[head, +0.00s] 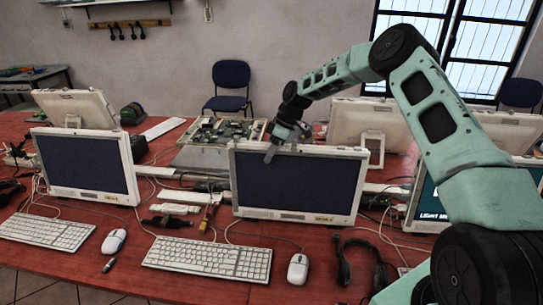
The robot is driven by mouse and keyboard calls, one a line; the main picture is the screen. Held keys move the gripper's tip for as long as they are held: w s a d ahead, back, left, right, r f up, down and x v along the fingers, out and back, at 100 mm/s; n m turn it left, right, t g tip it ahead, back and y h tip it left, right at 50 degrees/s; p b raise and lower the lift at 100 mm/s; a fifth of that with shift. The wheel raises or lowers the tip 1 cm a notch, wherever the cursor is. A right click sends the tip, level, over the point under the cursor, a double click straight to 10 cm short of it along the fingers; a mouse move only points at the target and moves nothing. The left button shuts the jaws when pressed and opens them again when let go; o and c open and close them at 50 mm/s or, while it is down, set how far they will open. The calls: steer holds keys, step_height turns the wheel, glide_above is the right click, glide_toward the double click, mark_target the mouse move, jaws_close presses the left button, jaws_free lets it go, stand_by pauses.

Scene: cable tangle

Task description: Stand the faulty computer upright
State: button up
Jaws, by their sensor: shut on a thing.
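A white computer (295,183) with a dark screen stands upright in the middle of the red table (180,270), facing me. My gripper (272,150) is at its top edge, left of centre, and is shut on that edge. One finger shows in front of the screen; the part behind the edge is hidden. Another white computer (88,168) with a dark screen stands at the left. A third computer (428,205) at the right shows a lit screen with text and is partly hidden by my arm. No label marks which one is faulty.
Keyboards (207,259), mice (298,269) and a black headset (358,262) lie in front. Cables run between the computers. An opened unit with exposed boards (222,132) lies behind. More computers (362,124) stand at the back, facing away.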

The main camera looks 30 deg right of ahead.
steer(key=shift+s+a+f, duration=0.2)
steer(key=shift+s+a, duration=0.05)
steer(key=shift+s, duration=0.1)
steer(key=o, duration=1.2)
steer(key=shift+d+r, duration=0.1)
steer(key=b+v, duration=0.4)
steer(key=v, duration=1.3)
steer(key=shift+w+d+r, duration=0.1)
steer(key=shift+w+r, duration=0.05)
